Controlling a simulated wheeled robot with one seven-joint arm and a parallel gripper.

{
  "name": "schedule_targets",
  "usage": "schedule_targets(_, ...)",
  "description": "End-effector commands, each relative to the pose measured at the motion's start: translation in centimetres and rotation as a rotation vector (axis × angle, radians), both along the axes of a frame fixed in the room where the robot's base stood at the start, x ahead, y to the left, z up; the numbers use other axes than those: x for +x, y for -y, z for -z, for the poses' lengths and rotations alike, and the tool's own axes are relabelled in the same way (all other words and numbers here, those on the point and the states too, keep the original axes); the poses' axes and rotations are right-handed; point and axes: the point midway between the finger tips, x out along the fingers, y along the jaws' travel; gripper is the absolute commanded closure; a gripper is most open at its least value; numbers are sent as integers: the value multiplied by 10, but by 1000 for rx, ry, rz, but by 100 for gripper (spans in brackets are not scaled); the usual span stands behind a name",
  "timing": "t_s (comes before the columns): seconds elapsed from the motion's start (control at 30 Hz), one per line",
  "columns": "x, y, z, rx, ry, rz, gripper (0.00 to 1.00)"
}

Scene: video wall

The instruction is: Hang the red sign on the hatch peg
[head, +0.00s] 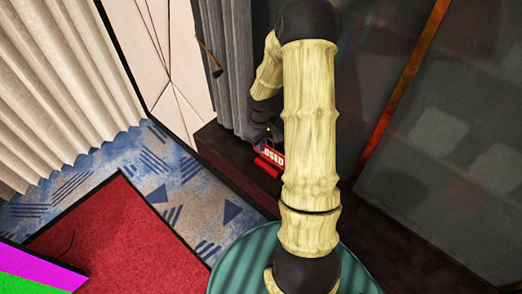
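A red sign (269,165) shows just left of my arm, low by the dark ledge. White letters reading "OSED" can be made out on it, and its right part is hidden behind my pale ribbed arm. My gripper (263,139) is a small dark shape right at the sign's upper edge. Its fingers are too dark and small to tell whether they grip the sign or only sit beside it. A thin brown rod with a dark end (208,58) sticks out near the pale panel and the grey curtain. I cannot tell if it is the hatch peg.
A grey curtain (228,65) hangs beside the sign, and a dark ledge (222,150) runs below it. Dark glassy panels (430,130) fill the right. A cream curtain (60,90) hangs at left. A red carpet (115,225) and blue patterned floor lie open at lower left.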

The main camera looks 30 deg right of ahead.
Motion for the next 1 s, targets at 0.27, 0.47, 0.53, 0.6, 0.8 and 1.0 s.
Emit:
schedule_targets(0.27, -1, 0, 19, 1, -4, 0, 100)
schedule_targets(0.47, -1, 1, 36, 1, -1, 3, 100)
schedule_targets(0.53, -1, 2, 37, 0, 0, 4, 100)
schedule_targets(0.6, -1, 2, 38, 0, 1, 5, 100)
schedule_targets(0.8, -1, 3, 40, 0, 0, 6, 100)
schedule_targets(1.0, -2, 5, 40, 0, 0, 10, 73)
